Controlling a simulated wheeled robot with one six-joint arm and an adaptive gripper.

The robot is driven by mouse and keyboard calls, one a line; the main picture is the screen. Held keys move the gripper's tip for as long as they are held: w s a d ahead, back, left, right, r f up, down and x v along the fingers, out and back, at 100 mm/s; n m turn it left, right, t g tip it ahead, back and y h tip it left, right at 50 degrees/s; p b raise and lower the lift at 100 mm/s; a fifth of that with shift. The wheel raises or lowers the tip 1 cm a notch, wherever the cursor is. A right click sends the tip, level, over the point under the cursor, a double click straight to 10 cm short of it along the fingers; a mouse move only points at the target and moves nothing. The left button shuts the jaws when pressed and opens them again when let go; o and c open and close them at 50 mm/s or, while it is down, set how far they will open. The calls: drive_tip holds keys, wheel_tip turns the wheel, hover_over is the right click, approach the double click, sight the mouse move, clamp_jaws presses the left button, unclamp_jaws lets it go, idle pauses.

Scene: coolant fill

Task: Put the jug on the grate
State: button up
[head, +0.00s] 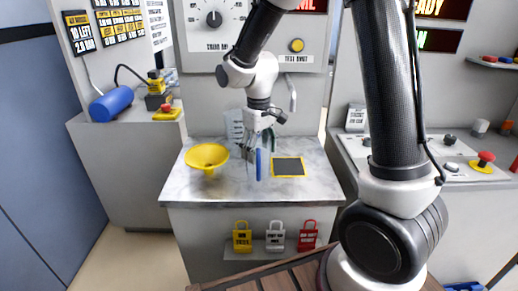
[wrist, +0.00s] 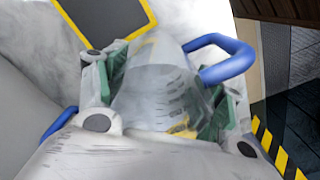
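The clear jug with a blue handle (head: 258,164) is at the middle of the grey counter, between the funnel and the grate. My gripper (head: 263,136) reaches down to it from above. In the wrist view the green finger pads lie against both sides of the see-through jug (wrist: 158,95), with its blue handle out to the right. The grate (head: 289,167), a dark square with a yellow border, lies just right of the jug; its corner also shows at the top left of the wrist view (wrist: 103,14). Whether the jug's base touches the counter is unclear.
A yellow funnel (head: 207,157) stands left of the jug. A pale, marked clear container (head: 235,126) shows behind it. The counter (head: 322,190) has some bare room at its front. Padlocks (head: 276,236) hang on its front. A panel with a red button (head: 486,157) is at the right.

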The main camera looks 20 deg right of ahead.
drive_tip(key=o, duration=0.5)
drive_tip(key=shift+c, duration=0.2)
drive_tip(key=shift+r, duration=0.1)
